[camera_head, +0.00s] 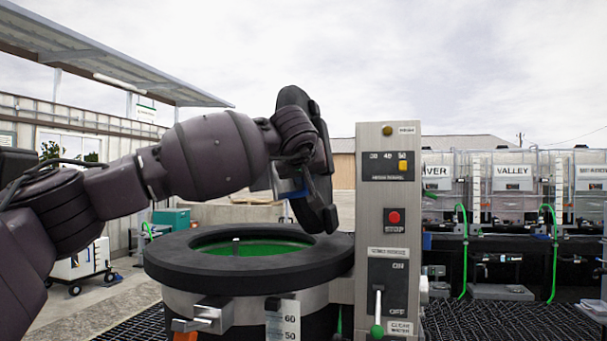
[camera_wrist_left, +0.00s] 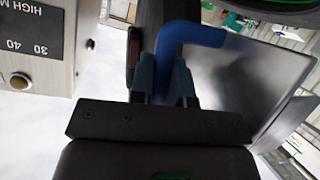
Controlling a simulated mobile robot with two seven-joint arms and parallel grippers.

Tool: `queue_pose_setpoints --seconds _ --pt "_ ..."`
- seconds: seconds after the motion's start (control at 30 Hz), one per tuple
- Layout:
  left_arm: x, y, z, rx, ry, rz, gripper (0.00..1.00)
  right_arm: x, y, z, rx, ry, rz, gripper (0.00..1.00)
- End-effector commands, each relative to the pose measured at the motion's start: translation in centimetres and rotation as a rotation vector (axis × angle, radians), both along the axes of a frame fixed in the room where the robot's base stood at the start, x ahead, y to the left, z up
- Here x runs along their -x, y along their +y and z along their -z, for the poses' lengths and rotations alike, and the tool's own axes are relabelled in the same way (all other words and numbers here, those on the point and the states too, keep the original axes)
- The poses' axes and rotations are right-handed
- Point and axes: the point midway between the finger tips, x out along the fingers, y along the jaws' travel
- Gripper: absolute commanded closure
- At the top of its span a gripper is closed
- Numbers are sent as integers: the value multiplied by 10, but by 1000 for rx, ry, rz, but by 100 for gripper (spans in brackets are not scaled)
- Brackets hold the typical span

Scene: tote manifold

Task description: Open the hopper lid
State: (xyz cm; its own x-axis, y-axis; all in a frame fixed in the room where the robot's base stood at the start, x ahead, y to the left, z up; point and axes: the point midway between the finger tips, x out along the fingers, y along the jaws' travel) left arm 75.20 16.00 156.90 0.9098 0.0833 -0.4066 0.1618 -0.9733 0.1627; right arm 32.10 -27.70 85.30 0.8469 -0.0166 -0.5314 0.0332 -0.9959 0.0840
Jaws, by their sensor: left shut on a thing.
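The hopper (camera_head: 170,258) is a round vessel with a thick black rim, and its opening shows a green inside with a short upright post. My left gripper (camera_wrist_left: 165,85) is shut on a blue bent handle (camera_wrist_left: 195,35), seen close up in the left wrist view. A shiny grey metal plate (camera_wrist_left: 255,80), apparently the hopper lid, lies beside the handle and is tilted. In the head view my left arm reaches above the rim, and the gripper and most of the plate are hidden behind its wrist. My right gripper is not in view.
A grey control panel (camera_head: 370,220) with a red button, a yellow button and an ON/OFF lever stands right of the hopper, close to my left wrist. Clear labelled totes (camera_head: 510,180) stand on a black rack at the right. Open sky is above.

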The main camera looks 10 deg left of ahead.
Motion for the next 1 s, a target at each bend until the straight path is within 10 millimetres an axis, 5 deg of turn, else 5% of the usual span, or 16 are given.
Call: queue_pose_setpoints --seconds 0.03,0.07,0.2,0.57,1.0 --pt "0 0 -1 1 -2 0 100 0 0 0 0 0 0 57" --pt "0 0 -1 1 -2 0 79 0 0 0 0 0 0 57" --pt "0 0 0 1 -1 0 59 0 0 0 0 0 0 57" --pt "4 0 -2 1 -1 0 59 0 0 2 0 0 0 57" --pt "68 -6 -30 0 -2 1 59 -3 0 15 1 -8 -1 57"
